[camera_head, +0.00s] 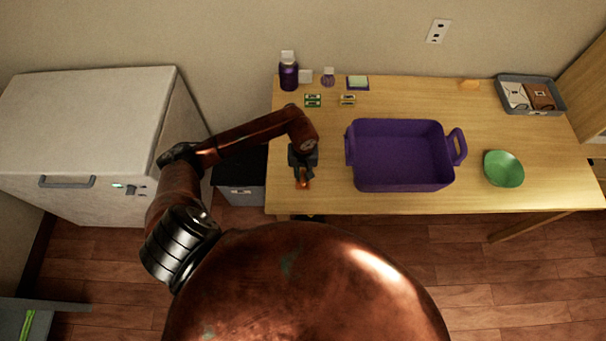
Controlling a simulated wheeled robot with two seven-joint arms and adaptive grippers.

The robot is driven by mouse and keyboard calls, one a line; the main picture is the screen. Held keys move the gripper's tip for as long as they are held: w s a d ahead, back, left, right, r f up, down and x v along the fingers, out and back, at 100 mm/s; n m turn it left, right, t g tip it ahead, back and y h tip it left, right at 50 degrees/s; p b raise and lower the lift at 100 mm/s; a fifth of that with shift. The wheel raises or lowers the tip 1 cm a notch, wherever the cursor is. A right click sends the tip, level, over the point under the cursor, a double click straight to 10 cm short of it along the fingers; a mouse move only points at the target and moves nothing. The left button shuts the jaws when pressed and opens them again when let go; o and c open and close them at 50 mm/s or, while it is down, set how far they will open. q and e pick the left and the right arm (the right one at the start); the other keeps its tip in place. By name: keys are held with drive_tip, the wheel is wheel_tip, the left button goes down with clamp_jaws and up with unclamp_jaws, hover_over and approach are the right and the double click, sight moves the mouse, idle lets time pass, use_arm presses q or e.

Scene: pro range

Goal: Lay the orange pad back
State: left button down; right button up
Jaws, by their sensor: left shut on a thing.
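My left gripper (303,178) points down over the table's front left part. It is shut on a small orange thing, which looks like the orange pad (304,184). Only a bit of the pad shows below the fingers, and I cannot tell whether it touches the table. A flat pale-orange piece (470,85) lies near the table's back edge, right of the middle; I cannot tell what it is. My right gripper is out of view.
A purple basin (400,186) stands right of my left gripper, with a green bowl (503,168) beyond. A grey tray (560,107) holds packets at the back right. A purple jar (288,76) and small boxes stand at the back left. A white cabinet (85,120) is left.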

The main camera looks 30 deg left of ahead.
sight(303, 176)
use_arm(q)
drive_tip(key=shift+f, duration=0.15)
drive_tip(key=c, duration=1.9)
unclamp_jaws()
wheel_tip(303, 176, up, 12)
drive_tip(key=shift+r, duration=0.2)
